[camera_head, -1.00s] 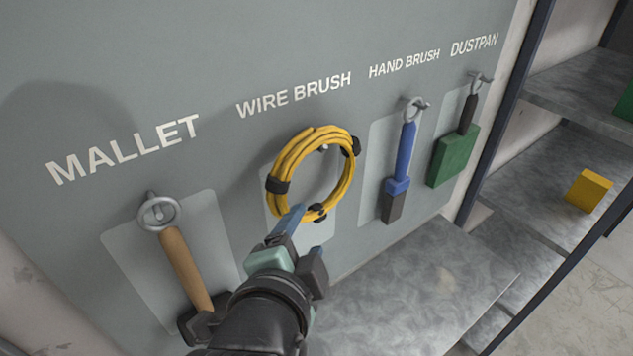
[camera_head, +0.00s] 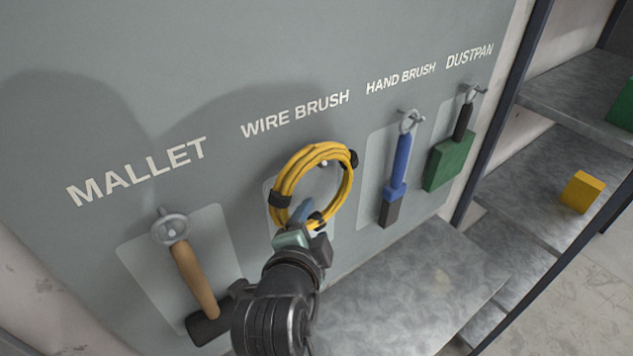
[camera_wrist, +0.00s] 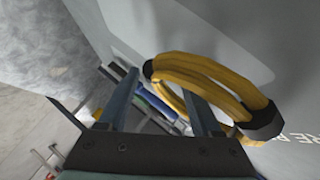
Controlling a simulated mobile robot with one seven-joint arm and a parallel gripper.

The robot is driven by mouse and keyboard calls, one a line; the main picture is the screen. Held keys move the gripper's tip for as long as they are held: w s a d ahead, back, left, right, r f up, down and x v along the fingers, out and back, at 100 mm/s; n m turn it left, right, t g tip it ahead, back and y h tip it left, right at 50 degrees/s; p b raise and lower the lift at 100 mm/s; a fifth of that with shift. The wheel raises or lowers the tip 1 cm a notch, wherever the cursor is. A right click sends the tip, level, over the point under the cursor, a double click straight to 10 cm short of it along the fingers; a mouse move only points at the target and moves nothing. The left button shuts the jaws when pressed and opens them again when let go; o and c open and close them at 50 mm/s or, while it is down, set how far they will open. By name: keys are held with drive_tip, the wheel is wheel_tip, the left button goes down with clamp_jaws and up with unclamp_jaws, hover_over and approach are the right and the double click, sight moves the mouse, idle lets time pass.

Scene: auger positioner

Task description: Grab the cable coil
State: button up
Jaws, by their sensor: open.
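The yellow cable coil (camera_head: 312,157) with black bands hangs from a peg on the grey board, under the WIRE BRUSH label. My gripper (camera_head: 305,212) is at the coil's lower edge in the head view, its fingers pointing up toward the board and overlapping the lower part of the ring. In the wrist view, the coil (camera_wrist: 215,82) arcs across the upper right, near my right finger. My gripper (camera_wrist: 160,78) is open there, the two fingers apart. I cannot tell whether any strand lies between them.
A mallet (camera_head: 194,278) hangs to the left, a blue hand brush (camera_head: 401,165) and a green dustpan (camera_head: 450,165) to the right. A grey bench surface (camera_head: 400,295) lies below. Shelves at the right hold a yellow block (camera_head: 581,192).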

drive_tip(key=shift+c, duration=0.2)
clamp_jaws()
idle(0.9)
drive_tip(key=shift+r, duration=0.1)
